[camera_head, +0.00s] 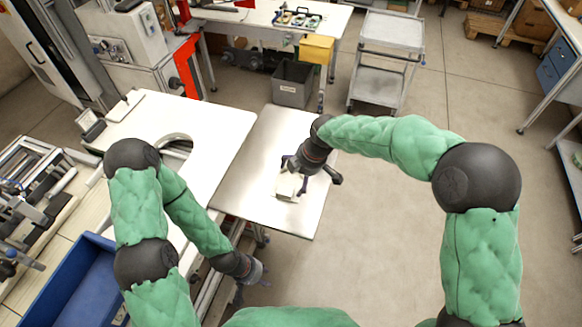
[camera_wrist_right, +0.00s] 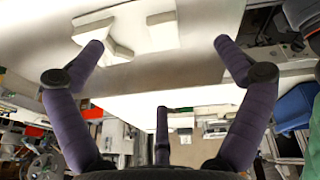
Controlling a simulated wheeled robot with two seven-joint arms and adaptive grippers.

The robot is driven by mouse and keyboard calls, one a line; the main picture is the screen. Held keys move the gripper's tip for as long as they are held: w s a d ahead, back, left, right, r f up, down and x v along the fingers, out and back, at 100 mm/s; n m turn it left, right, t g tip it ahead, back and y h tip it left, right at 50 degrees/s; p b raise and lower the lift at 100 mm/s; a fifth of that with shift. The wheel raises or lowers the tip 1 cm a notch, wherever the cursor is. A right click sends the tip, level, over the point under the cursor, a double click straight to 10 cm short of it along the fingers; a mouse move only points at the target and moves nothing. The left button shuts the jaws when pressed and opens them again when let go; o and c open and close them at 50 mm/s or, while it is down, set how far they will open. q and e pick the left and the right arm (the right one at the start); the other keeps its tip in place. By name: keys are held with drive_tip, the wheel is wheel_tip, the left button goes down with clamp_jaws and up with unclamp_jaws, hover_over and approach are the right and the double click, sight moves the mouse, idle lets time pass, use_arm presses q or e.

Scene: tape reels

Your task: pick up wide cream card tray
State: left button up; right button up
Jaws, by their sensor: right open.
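A small cream card piece, which looks like the tray (camera_head: 287,188), lies on the pale worktable, partly hidden under my right gripper (camera_head: 306,178). In the right wrist view, two cream card shapes lie apart on the pale surface: an angular one (camera_wrist_right: 108,45) by the left finger and a blockier one (camera_wrist_right: 162,31) between the fingers. I cannot tell which is the wide tray. My right gripper's fingers (camera_wrist_right: 160,48) are spread and hold nothing. My left gripper (camera_head: 252,280) hangs low, off the table's front edge, fingers apart and empty.
The pale worktable (camera_head: 255,150) is mostly clear around the card piece. A white bench (camera_head: 200,115) with a round cut-out adjoins it on the left. A blue bin (camera_head: 75,285) is at lower left. A grey bin (camera_head: 293,83) and a trolley (camera_head: 385,60) stand behind.

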sight(291, 190)
drive_tip(key=x, duration=0.5)
drive_tip(key=shift+s, duration=0.15)
drive_tip(key=x, duration=0.5)
drive_tip(key=shift+w+d+f+b, duration=0.1)
drive_tip(key=shift+w+f+b, duration=0.15)
drive_tip(key=shift+w+b, duration=0.2)
drive_tip(key=shift+s, duration=0.1)
drive_tip(key=shift+s, duration=0.1)
drive_tip(key=c, duration=1.7)
